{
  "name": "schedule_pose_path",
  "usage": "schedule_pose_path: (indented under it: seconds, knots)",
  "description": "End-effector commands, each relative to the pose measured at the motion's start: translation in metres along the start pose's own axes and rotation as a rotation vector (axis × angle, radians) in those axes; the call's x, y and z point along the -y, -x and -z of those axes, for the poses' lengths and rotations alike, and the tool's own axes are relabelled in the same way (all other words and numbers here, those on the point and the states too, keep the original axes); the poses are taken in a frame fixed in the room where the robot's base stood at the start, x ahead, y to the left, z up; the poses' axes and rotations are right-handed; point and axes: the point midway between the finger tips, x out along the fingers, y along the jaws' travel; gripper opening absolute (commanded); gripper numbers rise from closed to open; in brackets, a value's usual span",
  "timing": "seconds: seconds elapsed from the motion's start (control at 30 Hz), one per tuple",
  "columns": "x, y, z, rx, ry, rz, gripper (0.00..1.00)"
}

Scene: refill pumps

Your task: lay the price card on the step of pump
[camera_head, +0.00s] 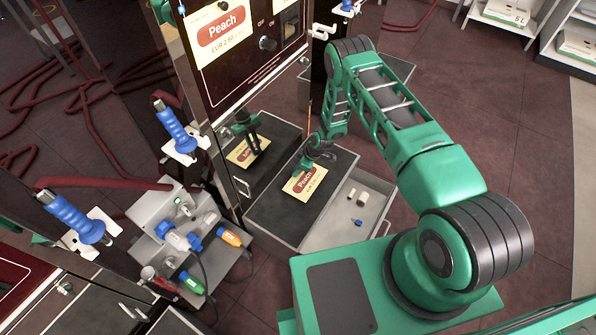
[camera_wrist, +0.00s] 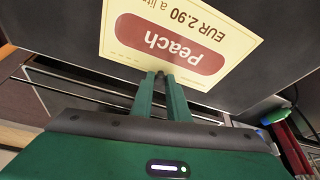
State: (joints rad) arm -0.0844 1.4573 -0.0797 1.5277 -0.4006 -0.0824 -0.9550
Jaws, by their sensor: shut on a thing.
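The price card (camera_head: 304,184) is pale yellow with a red "Peach" label. In the wrist view the card (camera_wrist: 172,45) reads "Peach, EUR 2.90 a litre", upside down. My gripper (camera_head: 307,165) is shut on one edge of the card, and its fingertips (camera_wrist: 165,76) meet that edge. The card is over the dark top of the step (camera_head: 263,212) at the foot of the pump (camera_head: 235,75). I cannot tell whether the card touches the step.
An open drawer (camera_head: 331,236) with a few small items juts from the step's right side. The pump's glossy lower panel mirrors the card and gripper. A grey box with coloured plugs (camera_head: 180,225) stands at left. Blue-handled nozzles (camera_head: 176,130) hang beyond. Red hoses lie on the floor.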

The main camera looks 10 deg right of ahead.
Motion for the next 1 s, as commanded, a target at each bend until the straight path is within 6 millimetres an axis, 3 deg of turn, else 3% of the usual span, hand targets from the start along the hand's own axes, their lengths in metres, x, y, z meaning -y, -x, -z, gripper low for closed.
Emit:
schedule_pose_path:
  seconds: [0.87,0.9,1.0]
  knots:
    - [0.0,-0.017,-0.007,0.0,0.0,0.0,0.0]
    - [0.0,-0.017,-0.007,0.0,0.0,0.0,0.17]
    - [0.0,-0.017,-0.007,0.0,0.0,0.0,0.36]
